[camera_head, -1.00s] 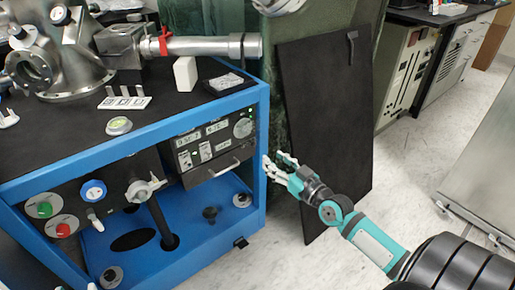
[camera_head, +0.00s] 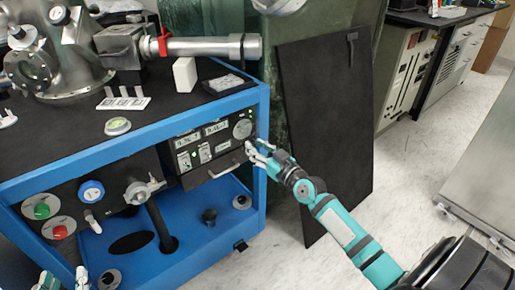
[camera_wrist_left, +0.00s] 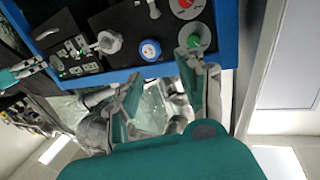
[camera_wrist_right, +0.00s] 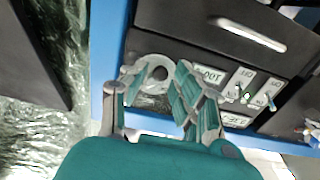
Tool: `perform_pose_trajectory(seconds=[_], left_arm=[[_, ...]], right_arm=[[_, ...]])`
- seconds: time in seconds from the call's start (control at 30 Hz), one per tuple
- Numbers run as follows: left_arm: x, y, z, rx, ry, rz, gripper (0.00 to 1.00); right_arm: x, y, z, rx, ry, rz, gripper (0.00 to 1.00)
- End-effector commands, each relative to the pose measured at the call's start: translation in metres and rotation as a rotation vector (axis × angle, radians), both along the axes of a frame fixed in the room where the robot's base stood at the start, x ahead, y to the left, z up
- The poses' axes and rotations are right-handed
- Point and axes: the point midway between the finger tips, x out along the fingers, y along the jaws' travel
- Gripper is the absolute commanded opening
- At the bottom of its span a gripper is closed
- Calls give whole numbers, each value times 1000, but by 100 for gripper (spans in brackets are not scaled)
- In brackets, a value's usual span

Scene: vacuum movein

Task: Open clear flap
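The control panel (camera_head: 215,145) is a dark box in the blue cart, with lit displays, small switches and a round dial (camera_head: 243,128). I cannot make out a transparent flap for certain on it. My right gripper (camera_head: 255,150) is just right of the panel, in front of the cart's corner post. In the right wrist view its fingers (camera_wrist_right: 147,88) are apart and empty, with the dial (camera_wrist_right: 157,74) beyond them. My left gripper (camera_head: 64,281) shows at the bottom left of the head view. In the left wrist view its fingers (camera_wrist_left: 160,70) are open and empty.
The panel has a silver bar handle (camera_head: 227,171). Left of it are a silver valve (camera_head: 145,188), a blue-faced gauge (camera_head: 91,191) and green and red buttons (camera_head: 41,211). A black board (camera_head: 325,120) leans right of the cart. Floor in front is clear.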

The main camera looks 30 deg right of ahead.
Motion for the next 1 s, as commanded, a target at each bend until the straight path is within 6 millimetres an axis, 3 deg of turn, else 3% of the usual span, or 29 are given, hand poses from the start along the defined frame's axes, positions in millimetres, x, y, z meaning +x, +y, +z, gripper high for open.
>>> perform_pose_trajectory(seconds=[0.03, 0.2, 0.7, 1.0], left_arm=[[0, 0, 0, 0, 0, 0, 40], [0, 0, 0, 0, 0, 0, 40], [0, 0, 0, 2, 11, 0, 40], [-15, 12, -44, 73, 291, 20, 40]], right_arm=[[0, 0, 0, 0, 0, 0, 21], [0, 0, 0, 0, 0, 0, 0], [0, 0, 1, 0, 3, 0, 0], [-2, 0, 6, -3, 32, 1, 0]])
